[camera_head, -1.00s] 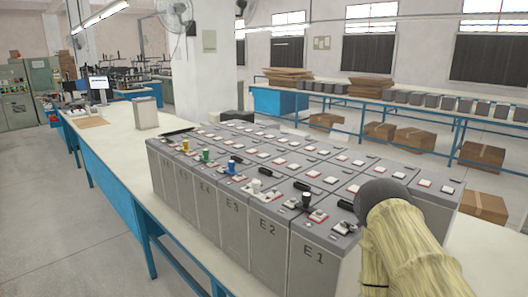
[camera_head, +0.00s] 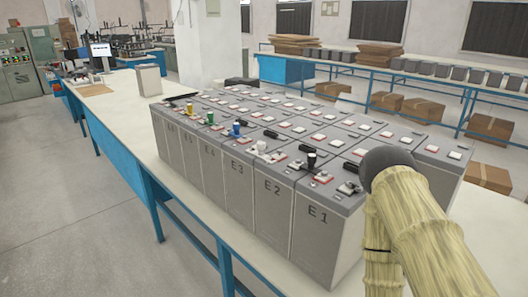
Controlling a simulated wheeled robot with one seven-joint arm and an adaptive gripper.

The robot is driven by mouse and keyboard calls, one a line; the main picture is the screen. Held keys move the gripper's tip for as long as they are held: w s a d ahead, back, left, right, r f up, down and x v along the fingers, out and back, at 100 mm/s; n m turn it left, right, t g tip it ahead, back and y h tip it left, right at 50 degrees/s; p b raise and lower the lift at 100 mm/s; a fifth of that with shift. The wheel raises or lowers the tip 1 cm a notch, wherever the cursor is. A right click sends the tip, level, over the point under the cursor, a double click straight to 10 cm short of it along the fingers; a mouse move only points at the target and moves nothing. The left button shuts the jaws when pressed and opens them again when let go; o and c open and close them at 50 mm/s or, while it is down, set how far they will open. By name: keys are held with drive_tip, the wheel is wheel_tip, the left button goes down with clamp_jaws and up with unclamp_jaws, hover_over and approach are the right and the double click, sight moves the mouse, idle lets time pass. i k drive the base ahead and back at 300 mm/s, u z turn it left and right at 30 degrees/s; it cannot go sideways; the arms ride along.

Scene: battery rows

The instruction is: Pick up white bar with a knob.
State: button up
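A small white bar with a white knob (camera_head: 261,148) lies on top of the grey battery marked E2, near the front edge of the battery block. It is small in the picture, and its exact shape is hard to tell. My arm, in a pale yellow cover with a grey rounded joint, rises at the right, in front of the block's right end. My gripper is not in view, so its state and any contact are hidden.
Rows of grey batteries (camera_head: 325,225) stand on a long white-topped table (camera_head: 125,118). Black (camera_head: 311,159), blue (camera_head: 236,130), green (camera_head: 210,117) and yellow (camera_head: 189,108) knobs stand along the front row. A grey box (camera_head: 149,80) stands farther back. Floor at left is clear.

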sight(261, 146)
drive_tip(key=k, duration=0.5)
drive_tip(key=u, duration=1.65)
drive_tip(key=i, duration=1.1)
drive_tip(key=z, duration=2.55)
drive_tip(key=i, duration=0.3)
drive_tip(key=u, duration=0.05)
